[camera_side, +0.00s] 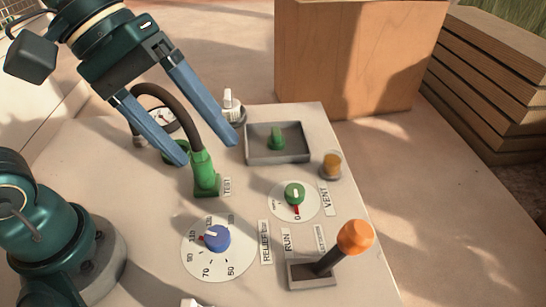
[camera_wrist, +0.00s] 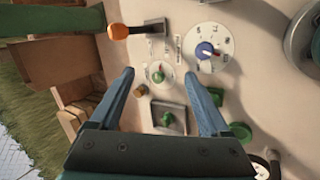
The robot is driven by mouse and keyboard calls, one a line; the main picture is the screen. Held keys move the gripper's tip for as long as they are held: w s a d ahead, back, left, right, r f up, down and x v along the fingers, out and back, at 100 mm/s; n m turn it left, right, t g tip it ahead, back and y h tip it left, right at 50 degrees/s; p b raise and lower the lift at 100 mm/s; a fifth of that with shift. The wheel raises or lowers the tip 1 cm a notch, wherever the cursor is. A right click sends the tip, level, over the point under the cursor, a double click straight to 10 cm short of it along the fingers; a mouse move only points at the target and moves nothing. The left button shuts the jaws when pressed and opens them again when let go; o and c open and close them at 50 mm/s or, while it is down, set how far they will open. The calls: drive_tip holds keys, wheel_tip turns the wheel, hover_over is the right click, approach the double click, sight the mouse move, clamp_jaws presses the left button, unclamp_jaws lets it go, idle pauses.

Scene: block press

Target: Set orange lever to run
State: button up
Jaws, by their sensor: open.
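The orange lever (camera_side: 355,238) has a round orange knob on a dark stick that rises from a grey slotted base (camera_side: 312,276) at the front right of the panel. The stick leans to the right, away from the RUN label (camera_side: 287,243); the label by its right side is too small to read. The lever also shows at the top left of the wrist view (camera_wrist: 118,31). My gripper (camera_side: 212,150) is open and empty, with two blue fingers above the panel's back part, well apart from the lever. In the wrist view its fingertips (camera_wrist: 160,73) point toward the dials.
A blue dial (camera_side: 217,238), a green dial (camera_side: 294,194), an amber button (camera_side: 332,165) and a grey tray (camera_side: 278,157) with a green piece are on the panel. A green plug with a dark hose (camera_side: 205,175) stands near my fingers. A wooden box (camera_side: 355,60) stands behind.

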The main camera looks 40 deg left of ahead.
sight(357, 236)
drive_tip(key=w+d+f+n+g+h, duration=0.1)
drive_tip(key=w+d+n+g+h, duration=0.3)
drive_tip(key=w+d+n+h, duration=0.45)
drive_tip(key=shift+d+f+n+g+y, duration=0.15)
drive_tip(key=shift+d+f+n+g, duration=0.2)
drive_tip(key=shift+d+f, duration=1.45)
drive_tip(key=shift+d+f+n+g+y, duration=0.2)
drive_tip(key=shift+d+f+g, duration=0.25)
drive_tip(key=shift+d+f, duration=1.3)
drive_tip(key=shift+d+f+n+g+y, duration=0.1)
drive_tip(key=shift+d+f+n+g, duration=0.25)
drive_tip(key=shift+d+f, duration=1.45)
drive_tip(key=shift+a+f, duration=0.3)
drive_tip(key=shift+a, duration=0.05)
clamp_jaws()
